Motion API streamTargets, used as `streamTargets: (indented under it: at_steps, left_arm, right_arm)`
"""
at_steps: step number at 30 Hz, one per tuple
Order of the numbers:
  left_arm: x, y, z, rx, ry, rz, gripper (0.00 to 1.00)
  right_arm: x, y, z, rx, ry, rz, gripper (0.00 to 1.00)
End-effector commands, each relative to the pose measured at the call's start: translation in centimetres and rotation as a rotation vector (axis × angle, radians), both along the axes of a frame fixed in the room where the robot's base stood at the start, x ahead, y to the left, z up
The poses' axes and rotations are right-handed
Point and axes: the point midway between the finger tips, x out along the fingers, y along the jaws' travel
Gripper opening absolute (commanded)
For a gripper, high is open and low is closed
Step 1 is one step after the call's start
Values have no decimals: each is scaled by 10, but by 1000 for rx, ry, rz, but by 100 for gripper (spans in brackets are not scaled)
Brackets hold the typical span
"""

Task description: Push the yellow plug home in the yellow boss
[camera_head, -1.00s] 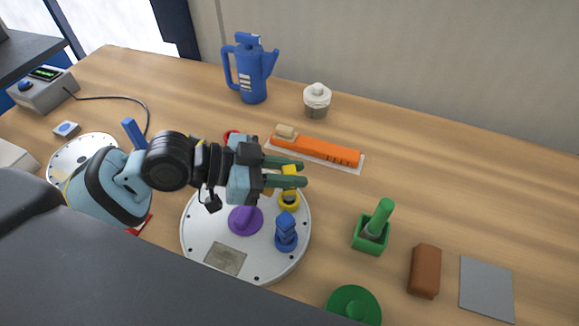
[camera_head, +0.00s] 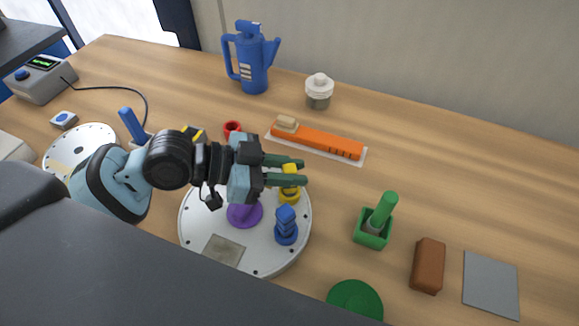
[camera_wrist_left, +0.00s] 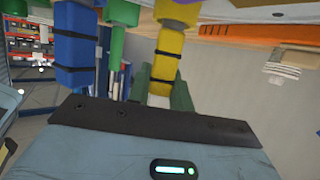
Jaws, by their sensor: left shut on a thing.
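My left gripper (camera_head: 304,172) reaches in from the left over the round white plate, its two green fingers shut on the yellow plug (camera_head: 290,169). The fingers hide much of the plug. The yellow boss (camera_head: 289,196) sits on the plate just below the fingers, partly covered. In the left wrist view, the yellow plug (camera_wrist_left: 171,47) is in line with the yellow boss (camera_wrist_left: 180,12) at the top edge. I cannot tell how deep the plug sits in the boss. My right gripper is not in view.
The white plate (camera_head: 200,218) also carries a blue stacked piece (camera_head: 286,226) and a purple piece (camera_head: 244,213). An orange strip (camera_head: 318,141) lies behind. A green holder (camera_head: 372,232), brown block (camera_head: 428,266) and grey sheet (camera_head: 490,283) are to the right. A blue jug (camera_head: 252,62) stands at the back.

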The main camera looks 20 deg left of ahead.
Motion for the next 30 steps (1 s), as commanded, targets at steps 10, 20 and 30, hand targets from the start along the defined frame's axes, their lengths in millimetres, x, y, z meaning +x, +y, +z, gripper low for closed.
streamTargets:
  at_steps: [10, 20, 30]
  left_arm:
    - [0, 0, -2, 2, 4, 0, 46]
    - [0, 0, -2, 2, 3, 0, 66]
    - [0, 0, -1, 2, 3, -1, 74]
  right_arm:
    - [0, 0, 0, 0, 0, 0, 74]
    - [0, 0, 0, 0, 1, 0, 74]
    - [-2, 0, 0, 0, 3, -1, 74]
